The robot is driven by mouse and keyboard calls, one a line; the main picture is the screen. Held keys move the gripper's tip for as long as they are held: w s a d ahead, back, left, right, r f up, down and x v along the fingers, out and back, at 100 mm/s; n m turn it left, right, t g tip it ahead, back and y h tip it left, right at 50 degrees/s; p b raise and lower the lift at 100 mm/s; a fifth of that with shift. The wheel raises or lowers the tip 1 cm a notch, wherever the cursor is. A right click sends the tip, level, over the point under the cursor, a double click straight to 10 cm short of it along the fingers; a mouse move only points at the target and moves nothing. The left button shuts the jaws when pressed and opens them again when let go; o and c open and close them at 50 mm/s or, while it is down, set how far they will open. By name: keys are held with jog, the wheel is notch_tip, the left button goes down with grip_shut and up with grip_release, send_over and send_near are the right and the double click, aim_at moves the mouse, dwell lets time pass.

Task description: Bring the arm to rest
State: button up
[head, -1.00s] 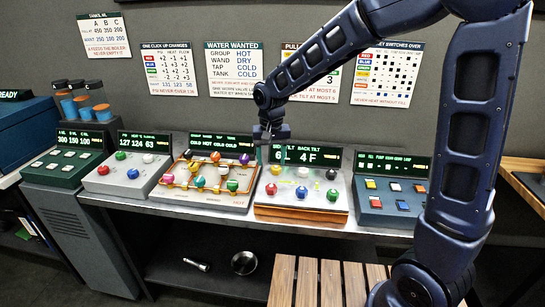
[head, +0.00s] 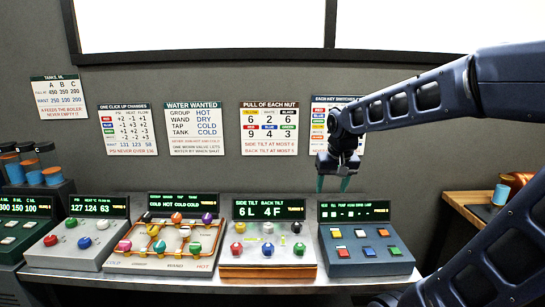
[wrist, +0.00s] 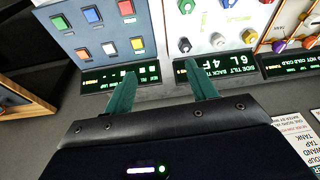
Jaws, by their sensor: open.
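My gripper (head: 335,184) is open and empty in the head view, its two teal fingertips pointing down. It hangs in the air in front of the wall, above the display of the blue switch panel (head: 366,247). My arm reaches in from the right side. In the wrist view my gripper's teal fingers (wrist: 160,90) are spread wide with nothing between them. The blue switch panel (wrist: 95,30) and the tilt panel (wrist: 212,22) lie beyond them, clear of the fingers.
The valve panel (head: 165,260), the three-knob panel (head: 70,247) and the tilt panel (head: 268,262) stand in a row on the bench. Posters such as the nut chart (head: 268,128) hang behind. A wooden shelf (head: 470,207) stands at right. The air above the panels is clear.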

jog(key=s+d+m+t, duration=0.1)
jog(key=s+d, duration=0.7)
jog(key=d, duration=0.2)
jog(key=shift+d+r+t+h, duration=0.3)
jog(key=shift+r, duration=0.05)
dwell(1.2)
